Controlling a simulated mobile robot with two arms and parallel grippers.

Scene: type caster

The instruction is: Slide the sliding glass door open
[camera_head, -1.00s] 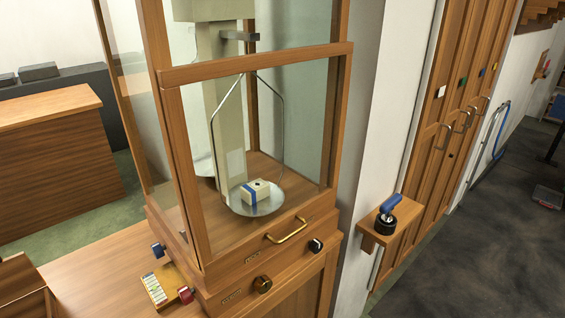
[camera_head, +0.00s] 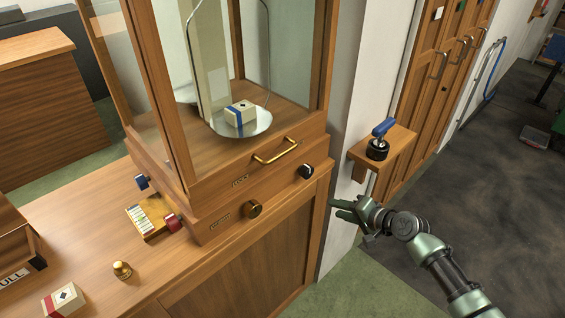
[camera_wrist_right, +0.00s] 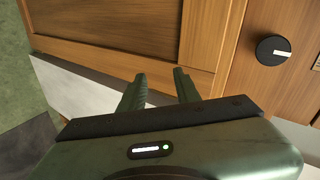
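The glass door (camera_head: 223,60) is the wood-framed front pane of a tall balance case, and its upper part is outside the head view. It stands low, with no gap visible beneath it. A brass bar handle (camera_head: 275,151) is on the wooden rail below the glass. My right gripper (camera_head: 336,209) is to the right of and below the handle, beside the cabinet's right edge, touching nothing that I can see. In the right wrist view its fingers (camera_wrist_right: 158,83) are apart and empty, facing the wooden cabinet front. My left gripper is not in view.
Below the handle are a brass knob (camera_head: 253,208) and a black knob (camera_head: 306,171), the black one also in the right wrist view (camera_wrist_right: 273,50). A wall shelf (camera_head: 401,146) holds a blue-handled stamp (camera_head: 380,139). A small box (camera_head: 240,114) sits on the pan (camera_head: 257,128) behind the glass.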

